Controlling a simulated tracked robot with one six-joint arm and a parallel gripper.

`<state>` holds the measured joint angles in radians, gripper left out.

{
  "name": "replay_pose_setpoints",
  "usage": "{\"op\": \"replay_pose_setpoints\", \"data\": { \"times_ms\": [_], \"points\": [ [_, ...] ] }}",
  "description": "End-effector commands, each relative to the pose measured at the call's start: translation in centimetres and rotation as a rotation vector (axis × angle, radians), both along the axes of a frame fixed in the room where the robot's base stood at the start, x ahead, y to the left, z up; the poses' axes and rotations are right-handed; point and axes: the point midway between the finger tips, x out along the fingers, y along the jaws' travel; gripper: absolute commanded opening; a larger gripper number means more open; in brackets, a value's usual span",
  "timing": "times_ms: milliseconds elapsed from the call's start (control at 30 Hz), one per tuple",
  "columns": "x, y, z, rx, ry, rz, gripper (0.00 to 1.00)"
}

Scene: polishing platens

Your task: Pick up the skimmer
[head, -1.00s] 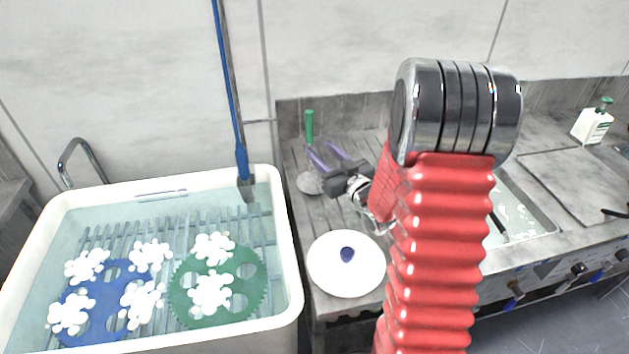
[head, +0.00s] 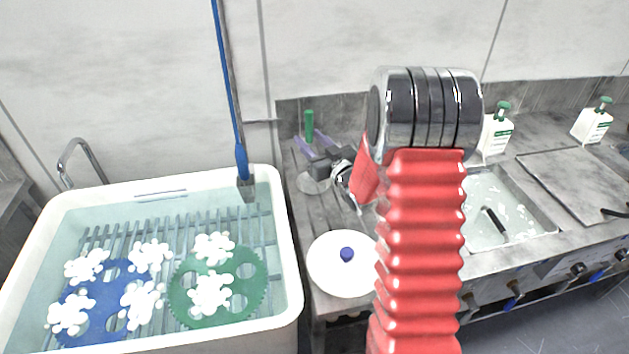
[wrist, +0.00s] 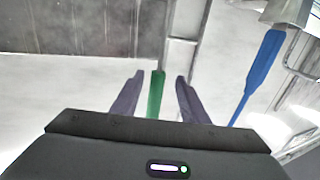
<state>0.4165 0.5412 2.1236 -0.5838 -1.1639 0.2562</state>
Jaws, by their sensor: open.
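The skimmer's green handle (head: 309,124) shows at the back of the draining counter in the head view. A pale round part (head: 313,184), which seems to be its head, lies nearer, partly covered by my gripper. My gripper (head: 311,142) is open, with its two purple fingers pointing toward the back wall. In the wrist view the green handle (wrist: 156,95) appears between the fingers, with a gap on each side. Its lower part is hidden by the gripper body. I cannot tell the height of the fingers against the handle.
A white lid with a blue knob (head: 333,275) lies in front. On the left, a white tub (head: 289,255) holds foamy blue and green discs; a blue-handled tool (head: 228,85) leans there. A sink (head: 535,232) and pump bottles (head: 495,133) are on the right.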

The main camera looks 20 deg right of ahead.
Motion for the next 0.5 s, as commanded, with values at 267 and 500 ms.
{"op": "replay_pose_setpoints", "data": {
  "times_ms": [267, 500],
  "points": [
    [1.6, 0.1, -0.3, 0.000, 0.001, 0.002, 0.40],
    [4.5, 0.2, -0.5, -0.002, -0.001, 0.002, 0.40]
  ]
}}
